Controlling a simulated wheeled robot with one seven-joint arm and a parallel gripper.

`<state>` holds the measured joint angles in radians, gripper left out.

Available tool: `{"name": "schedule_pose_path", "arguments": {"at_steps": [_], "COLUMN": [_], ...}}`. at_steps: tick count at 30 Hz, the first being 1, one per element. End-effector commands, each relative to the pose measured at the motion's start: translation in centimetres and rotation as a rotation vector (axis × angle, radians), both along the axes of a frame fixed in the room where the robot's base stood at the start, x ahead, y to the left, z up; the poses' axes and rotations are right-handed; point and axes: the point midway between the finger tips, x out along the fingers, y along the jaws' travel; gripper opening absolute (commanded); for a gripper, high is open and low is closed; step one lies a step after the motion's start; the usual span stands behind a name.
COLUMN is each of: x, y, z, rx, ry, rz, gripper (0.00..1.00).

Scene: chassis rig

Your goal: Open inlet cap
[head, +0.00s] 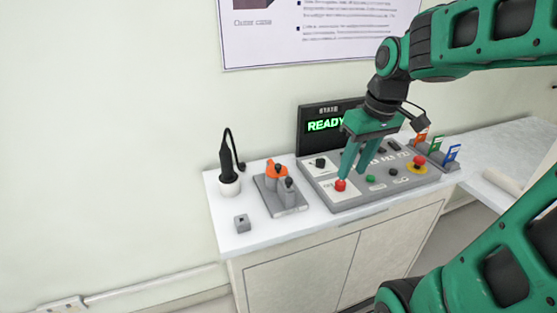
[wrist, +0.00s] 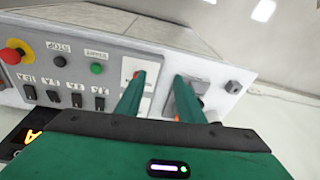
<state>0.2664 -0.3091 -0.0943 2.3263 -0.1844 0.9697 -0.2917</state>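No part is clearly marked as the inlet cap, and I cannot tell which one it is. A red knob (head: 340,185) sits on a white panel at the front left of the grey console (head: 345,203). My gripper (head: 354,172) is above the console with its fingers pointing down and apart, and nothing shows between them. One fingertip is close to the red knob; I cannot tell whether they touch. In the wrist view my gripper (wrist: 159,77) also shows two separated fingers, with a little red beside the left one. A screen (head: 325,125) reads READY, partly hidden by my arm.
A red emergency stop (head: 418,161) and coloured tags (head: 436,145) are at right.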

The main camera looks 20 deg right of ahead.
Motion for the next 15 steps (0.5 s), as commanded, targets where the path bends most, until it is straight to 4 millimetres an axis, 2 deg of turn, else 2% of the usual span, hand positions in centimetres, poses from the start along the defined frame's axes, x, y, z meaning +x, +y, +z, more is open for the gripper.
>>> {"name": "schedule_pose_path", "arguments": {"at_steps": [1,3,6,10,15], "x": [2.9,6.3,9.8,12.2,13.0], "y": [1.3,3.4,6.1,8.5,9.6], "z": [0.9,2.0,3.3,4.2,3.7], "rx": [0.005,0.013,0.026,0.039,0.045], "ry": [-0.035,-0.09,-0.155,-0.209,-0.225], "rz": [0.122,0.291,0.484,0.634,0.684], "gripper": [0.35,0.35,0.35,0.35,0.35]}}
